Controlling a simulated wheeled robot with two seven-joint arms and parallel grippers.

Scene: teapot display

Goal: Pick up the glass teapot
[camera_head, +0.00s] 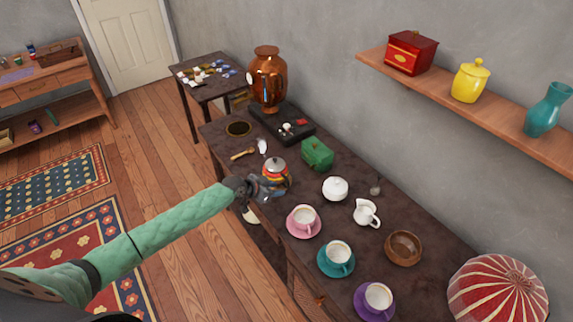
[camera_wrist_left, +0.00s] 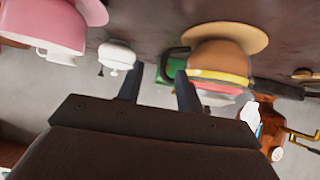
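A round teapot (camera_head: 276,167) with a silvery lid and red and yellow bands stands on the dark table. It is the only teapot I make out; I cannot tell if it is glass. In the left wrist view, which is upside down, the teapot (camera_wrist_left: 220,55) shows a brown body and a dark handle (camera_wrist_left: 172,64). My left gripper (camera_head: 262,188) is at its near side and partly hides it. In the left wrist view its fingers (camera_wrist_left: 157,82) are apart, with the right-hand finger close to the handle. No grasp shows. My right gripper is not in view.
Pink (camera_head: 303,233), teal (camera_head: 322,262) and purple (camera_head: 362,303) saucers with cups line the near edge. A green box (camera_head: 317,153), white sugar bowl (camera_head: 335,188), creamer (camera_head: 367,213) and wooden bowl (camera_head: 403,247) stand behind. A copper urn (camera_head: 267,78) is at the far end.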

